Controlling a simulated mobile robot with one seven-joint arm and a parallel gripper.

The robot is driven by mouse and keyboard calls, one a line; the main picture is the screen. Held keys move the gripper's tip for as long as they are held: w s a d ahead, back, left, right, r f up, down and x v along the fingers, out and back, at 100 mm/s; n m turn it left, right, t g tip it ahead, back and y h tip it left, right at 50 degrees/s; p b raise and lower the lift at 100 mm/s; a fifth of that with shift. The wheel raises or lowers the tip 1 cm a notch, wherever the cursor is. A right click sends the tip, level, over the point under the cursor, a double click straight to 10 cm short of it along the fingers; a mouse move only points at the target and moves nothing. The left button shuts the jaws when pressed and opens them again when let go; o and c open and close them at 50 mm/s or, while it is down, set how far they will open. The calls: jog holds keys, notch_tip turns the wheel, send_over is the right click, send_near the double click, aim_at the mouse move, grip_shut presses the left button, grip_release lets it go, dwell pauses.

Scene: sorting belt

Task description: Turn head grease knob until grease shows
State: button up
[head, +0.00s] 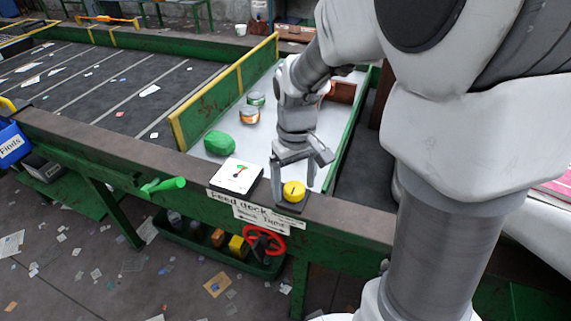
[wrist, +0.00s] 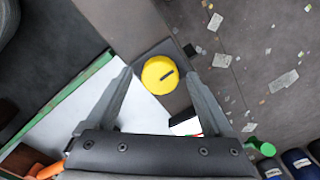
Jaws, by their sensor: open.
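A round yellow knob (head: 294,190) with a dark pointer mark sits on a dark block on the near rail of the green belt frame. It also shows in the wrist view (wrist: 158,74), its mark slanting from the middle towards the upper right. My gripper (head: 295,183) points down over the knob, open, and holds nothing. In the wrist view the fingers (wrist: 158,82) stand apart, one on each side of the knob, with gaps visible. I cannot tell the fingertips' exact height against the knob. I can make out no grease around it.
A white box with a dial (head: 236,177) stands left of the knob. A green handle (head: 163,186) and a red handwheel (head: 265,240) stick out in front. Cans (head: 250,115) and a green lump (head: 219,143) lie on the white deck behind. Scraps litter the floor.

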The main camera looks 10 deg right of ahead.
aim_at(294, 188)
notch_tip(294, 188, up, 18)
jog(key=p, duration=0.3)
jog(key=shift+f, duration=0.25)
jog(key=s+m+t, duration=0.2)
jog(key=s+t, duration=0.3)
jog(key=s, duration=0.8)
jog(key=shift+s+d+f+m+t+p, duration=0.15)
jog(key=shift+s+f+m+t+p, duration=0.1)
jog(key=shift+f+m+t+p, duration=0.15)
